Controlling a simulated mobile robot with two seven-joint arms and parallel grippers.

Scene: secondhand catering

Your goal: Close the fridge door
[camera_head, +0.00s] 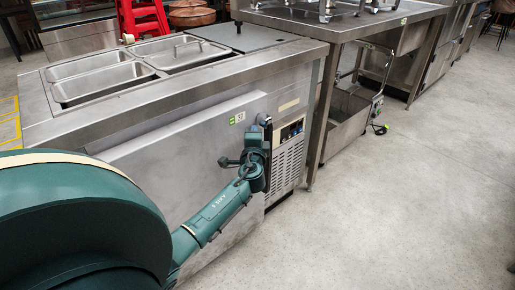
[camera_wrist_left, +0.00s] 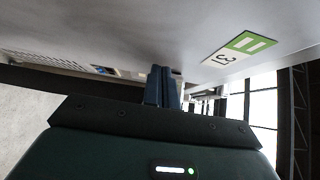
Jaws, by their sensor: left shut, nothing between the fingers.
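The fridge is a stainless steel counter unit (camera_head: 310,75) with metal pans in its top. Its flat grey door (camera_head: 165,165) faces me and carries a green and white label marked 31; the door also fills the top of the left wrist view (camera_wrist_left: 130,30). Whether a gap stands behind the door I cannot tell. My left gripper (camera_head: 265,121) is at the door's upper right edge, next to the control panel. In the left wrist view its fingers (camera_wrist_left: 162,86) are together and empty, close to the door's surface; contact is unclear. My right gripper is not in view.
A vent grille (camera_head: 288,163) and control panel are right of the door. A steel table (camera_head: 350,22) with a low bin (camera_head: 346,122) stands farther right. Red steps (camera_head: 143,18) are behind the fridge. The concrete floor (camera_head: 400,210) at the right is clear.

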